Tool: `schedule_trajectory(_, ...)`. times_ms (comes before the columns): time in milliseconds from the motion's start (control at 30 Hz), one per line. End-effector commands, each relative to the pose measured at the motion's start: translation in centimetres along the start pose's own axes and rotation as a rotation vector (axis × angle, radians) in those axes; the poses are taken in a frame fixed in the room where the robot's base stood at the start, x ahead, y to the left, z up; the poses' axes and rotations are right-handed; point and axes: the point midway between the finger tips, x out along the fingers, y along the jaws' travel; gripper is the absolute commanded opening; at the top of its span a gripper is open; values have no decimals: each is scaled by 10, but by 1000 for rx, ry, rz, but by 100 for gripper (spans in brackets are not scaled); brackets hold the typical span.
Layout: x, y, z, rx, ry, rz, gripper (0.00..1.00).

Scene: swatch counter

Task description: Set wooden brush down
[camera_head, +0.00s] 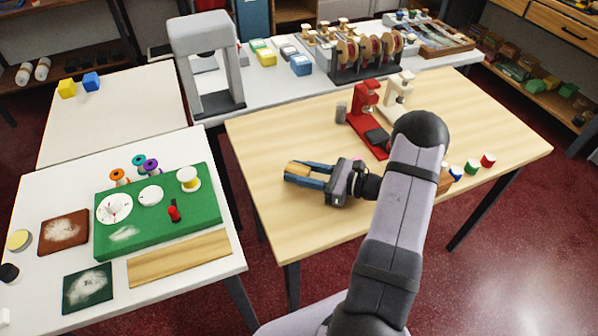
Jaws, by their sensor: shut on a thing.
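My gripper (294,175) is above or close over the left part of the wooden table (280,125), its fingers pointing left. It is shut on the wooden brush (297,168), a small tan piece that shows between the dark fingertips. Most of the brush is hidden by the fingers, and its bristles cannot be made out. I cannot tell whether the brush touches the tabletop.
A red press-like device (366,108) and a cream one (397,90) stand behind my arm. Several small spools (472,167) stand at the right. A green board (160,215) with dials lies on the white table at left. The wooden table's left front is bare.

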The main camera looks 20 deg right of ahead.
Motion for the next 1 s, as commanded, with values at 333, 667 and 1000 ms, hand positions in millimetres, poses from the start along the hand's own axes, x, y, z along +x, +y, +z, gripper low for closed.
schedule_trajectory(333,1,2,-11,6,11,1,51)
schedule_trajectory(667,1,4,-11,9,12,3,51)
schedule_trajectory(1000,-18,1,0,7,9,-2,51)
